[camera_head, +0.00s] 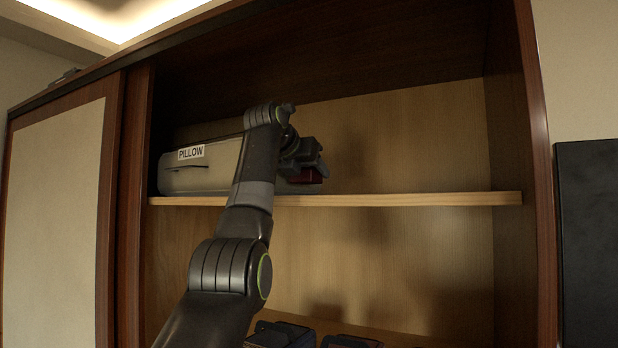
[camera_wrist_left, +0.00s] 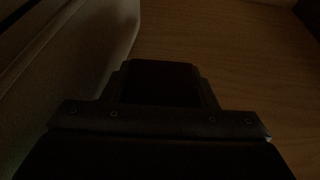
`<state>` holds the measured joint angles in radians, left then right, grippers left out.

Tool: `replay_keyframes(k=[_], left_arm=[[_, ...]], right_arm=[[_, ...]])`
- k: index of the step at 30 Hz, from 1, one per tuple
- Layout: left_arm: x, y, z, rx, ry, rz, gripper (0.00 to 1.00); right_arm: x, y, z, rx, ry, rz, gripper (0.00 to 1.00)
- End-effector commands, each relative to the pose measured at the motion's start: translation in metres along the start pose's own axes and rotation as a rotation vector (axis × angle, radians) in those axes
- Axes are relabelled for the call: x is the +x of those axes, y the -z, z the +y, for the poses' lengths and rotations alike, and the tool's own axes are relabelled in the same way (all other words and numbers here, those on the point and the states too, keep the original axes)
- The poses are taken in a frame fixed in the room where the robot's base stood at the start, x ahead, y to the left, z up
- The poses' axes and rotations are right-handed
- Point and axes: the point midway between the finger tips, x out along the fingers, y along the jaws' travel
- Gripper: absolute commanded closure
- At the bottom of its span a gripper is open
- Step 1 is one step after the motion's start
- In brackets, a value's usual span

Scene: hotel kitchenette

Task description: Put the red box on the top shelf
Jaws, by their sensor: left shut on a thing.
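The red box (camera_head: 309,176) shows as a small dark red piece at my left gripper (camera_head: 308,163), at the level of the top shelf (camera_head: 400,199). My left gripper is shut on it, and the gripper hides most of it. I cannot tell whether the box touches the shelf. In the left wrist view the gripper (camera_wrist_left: 160,95) is very dark, over a wooden surface (camera_wrist_left: 230,60), and the box's colour does not show. My right gripper is not in view.
A pale case labelled PILLOW (camera_head: 190,176) lies on the shelf's left part, close beside my left gripper. The shelf's right part is clear. Dark objects (camera_head: 282,335) stand on the level below. The cabinet's right wall (camera_head: 535,180) bounds the opening.

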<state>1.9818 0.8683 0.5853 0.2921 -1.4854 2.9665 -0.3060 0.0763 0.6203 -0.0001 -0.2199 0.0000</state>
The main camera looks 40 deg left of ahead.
Motion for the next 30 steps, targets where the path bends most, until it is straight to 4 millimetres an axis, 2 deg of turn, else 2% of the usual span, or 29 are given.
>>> replay_keyframes(k=[1,6,21,22,23,24,30], left_arm=[[0.005,0.011,0.001,0.002,-0.004,0.001,0.72],[0.009,0.023,0.002,0.000,-0.003,0.000,0.72],[0.012,0.030,0.001,0.000,-0.001,0.001,0.72],[0.012,0.030,0.001,0.000,-0.001,0.001,0.46],[0.012,0.029,0.001,0.000,-0.001,0.001,0.42],[0.012,0.029,0.001,0.000,-0.001,0.002,0.38],[0.012,0.029,0.001,0.000,-0.001,0.002,0.38]], right_arm=[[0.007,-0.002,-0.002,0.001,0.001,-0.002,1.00],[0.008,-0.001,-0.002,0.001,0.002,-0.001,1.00],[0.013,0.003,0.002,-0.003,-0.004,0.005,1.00],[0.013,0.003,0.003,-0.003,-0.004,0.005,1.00],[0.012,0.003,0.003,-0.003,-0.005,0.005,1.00],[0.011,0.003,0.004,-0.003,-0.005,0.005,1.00],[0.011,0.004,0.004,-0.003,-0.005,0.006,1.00]])
